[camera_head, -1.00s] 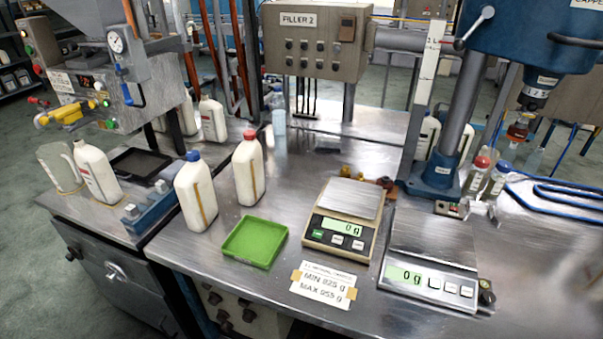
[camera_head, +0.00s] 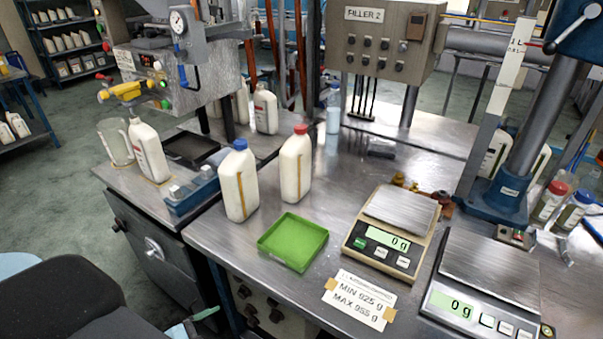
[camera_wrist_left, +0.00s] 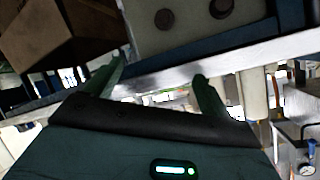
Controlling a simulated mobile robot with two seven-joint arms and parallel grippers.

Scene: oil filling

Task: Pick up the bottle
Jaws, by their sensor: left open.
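Several white bottles stand upright. A blue-capped one (camera_head: 238,185) and a red-capped one (camera_head: 296,168) stand on the steel table behind and left of the green tray (camera_head: 293,242). Another bottle (camera_head: 148,150), with no coloured cap visible, stands at the left under the filling machine, beside a clear jug (camera_head: 116,142). Which bottle is meant, I cannot tell. My left gripper (camera_wrist_left: 158,88) is open and empty in the left wrist view, near a metal table edge. In the head view, a green fingertip (camera_head: 206,313) shows low, in front of the table. My right gripper is out of view.
Two scales (camera_head: 388,234) (camera_head: 484,291) and a taped weight label (camera_head: 360,300) are on the table's right front. A blue clamp fixture (camera_head: 192,194) lies left of the blue-capped bottle. A control box (camera_head: 384,38) and a blue column stand at the back.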

